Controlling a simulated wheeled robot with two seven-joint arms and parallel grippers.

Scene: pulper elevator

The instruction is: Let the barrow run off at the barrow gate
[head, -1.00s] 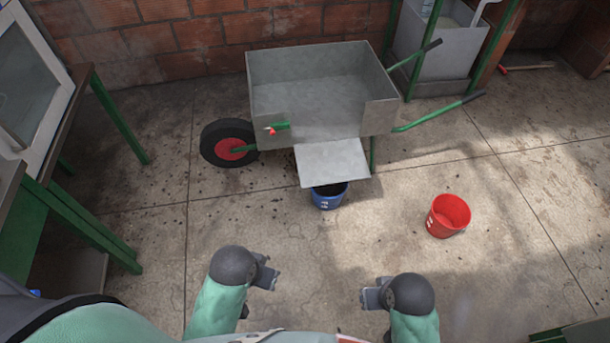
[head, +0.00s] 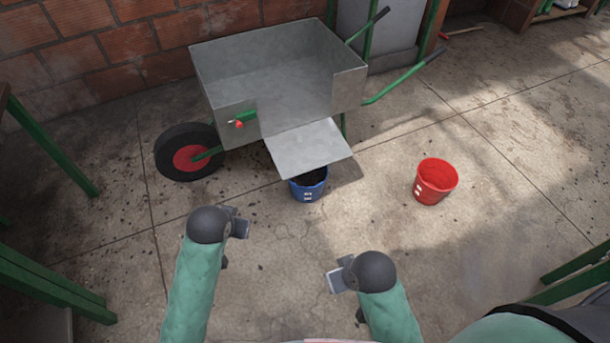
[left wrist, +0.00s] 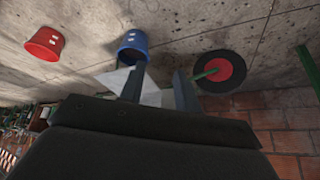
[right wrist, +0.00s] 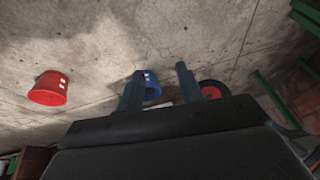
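The grey metal barrow (head: 290,65) stands by the brick wall, its tray looking empty. Its gate (head: 308,148) is a grey flap hanging outward and sloping down from an opening in the near side. A green lever with a red tip (head: 240,123) sits left of the opening. A blue bucket (head: 308,187) with dark contents stands under the flap's lower edge. My left gripper (head: 240,228) is empty in front of the barrow; its fingers look apart in the left wrist view (left wrist: 158,90). My right gripper (head: 337,278) is empty, fingers apart in the right wrist view (right wrist: 160,90).
A red bucket (head: 435,181) stands on the floor to the right. The barrow's red-hubbed wheel (head: 188,153) is at its left, its green handles (head: 405,77) at the right. Green-legged benches stand left and lower right. The concrete floor before me is mostly clear.

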